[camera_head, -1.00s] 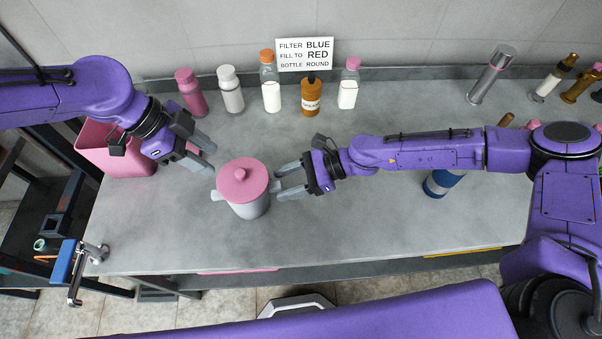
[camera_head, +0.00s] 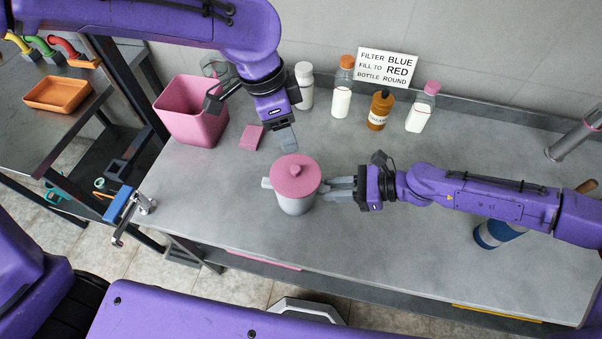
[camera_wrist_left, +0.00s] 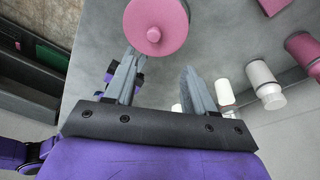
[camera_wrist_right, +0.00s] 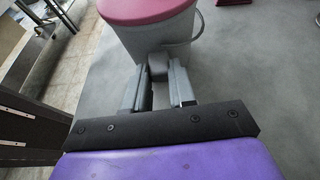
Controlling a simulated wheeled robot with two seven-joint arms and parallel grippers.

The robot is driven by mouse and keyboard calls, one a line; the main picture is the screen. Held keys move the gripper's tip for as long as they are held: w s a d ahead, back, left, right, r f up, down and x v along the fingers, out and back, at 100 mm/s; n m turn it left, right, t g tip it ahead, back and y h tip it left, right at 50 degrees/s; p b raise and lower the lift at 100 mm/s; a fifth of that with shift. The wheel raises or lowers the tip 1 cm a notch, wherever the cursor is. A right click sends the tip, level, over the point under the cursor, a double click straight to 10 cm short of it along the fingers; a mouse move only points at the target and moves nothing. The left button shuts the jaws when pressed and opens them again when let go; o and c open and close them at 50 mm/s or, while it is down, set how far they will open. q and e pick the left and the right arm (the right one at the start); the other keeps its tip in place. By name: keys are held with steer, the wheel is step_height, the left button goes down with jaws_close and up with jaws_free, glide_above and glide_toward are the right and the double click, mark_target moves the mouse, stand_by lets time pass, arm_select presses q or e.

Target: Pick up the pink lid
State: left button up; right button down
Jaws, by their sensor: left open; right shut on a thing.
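The pink lid (camera_head: 293,176) with a round knob sits on a grey pot (camera_head: 296,204) on the bench. The lid also shows in the left wrist view (camera_wrist_left: 156,26), beyond the fingertips, and its rim shows in the right wrist view (camera_wrist_right: 140,8). My left gripper (camera_head: 284,140) is open and empty, just behind and above the lid, pointing down. My right gripper (camera_head: 334,188) is shut on the pot's side handle (camera_wrist_right: 158,66), at the pot's right. The lid is not touched by either gripper.
A pink bin (camera_head: 190,112) stands at the back left, with a small pink block (camera_head: 251,137) beside it. Several bottles, including a brown one (camera_head: 380,110), line the wall below a sign (camera_head: 386,68). A blue cylinder (camera_head: 495,234) lies at the right. The bench front is clear.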

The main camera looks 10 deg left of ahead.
mark_target(294, 167)
arm_select(q)
steer(key=f+n, duration=0.3)
steer(key=n, duration=0.4)
steer(key=d+f+n+y, duration=0.1)
steer(key=f+n, duration=0.2)
steer(key=n, duration=0.5)
steer(key=s+f+n+y, duration=0.1)
steer(key=f+n, duration=0.3)
steer(key=n, duration=0.3)
steer(key=shift+d+f+n, duration=0.1)
steer(key=shift+d+n, duration=0.2)
steer(key=shift+d, duration=0.05)
jaws_close()
